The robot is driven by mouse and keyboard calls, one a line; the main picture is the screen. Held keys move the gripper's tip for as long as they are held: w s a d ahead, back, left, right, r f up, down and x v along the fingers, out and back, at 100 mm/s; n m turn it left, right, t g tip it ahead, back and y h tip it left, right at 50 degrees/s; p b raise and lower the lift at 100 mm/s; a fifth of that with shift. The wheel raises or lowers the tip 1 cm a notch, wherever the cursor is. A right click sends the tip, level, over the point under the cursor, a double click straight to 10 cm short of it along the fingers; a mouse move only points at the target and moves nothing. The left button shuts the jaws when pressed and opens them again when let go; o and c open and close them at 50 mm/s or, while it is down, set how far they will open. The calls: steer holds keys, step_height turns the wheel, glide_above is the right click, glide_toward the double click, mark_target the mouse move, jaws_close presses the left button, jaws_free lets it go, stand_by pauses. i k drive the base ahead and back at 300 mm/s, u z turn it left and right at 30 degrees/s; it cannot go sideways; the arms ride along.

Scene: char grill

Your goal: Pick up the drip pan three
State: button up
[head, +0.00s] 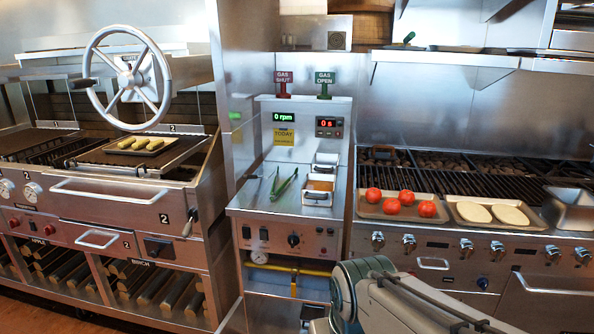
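I cannot pick out a drip pan marked three; no number 3 is readable in the head view. The left grill carries several labels reading 2, one beside a lower front with a bar handle (97,238) and one on a wider front with a long handle (110,189). A plain steel pan (572,210) sits at the right edge of the right grill, partly cut off, with no number visible. My arm shows at the bottom centre, but my gripper's fingers are not in view.
A tray with tomatoes (397,216) and a tray with pale flat rounds (494,226) lie on the right grill. Green-handled tongs (283,184) lie on the middle counter. A large spoked wheel (128,78) stands above the left grill. Logs fill the racks below.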

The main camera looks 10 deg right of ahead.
mark_target(325, 163)
steer(key=u, duration=0.4)
steer(key=i, duration=1.3)
steer(key=z, duration=0.55)
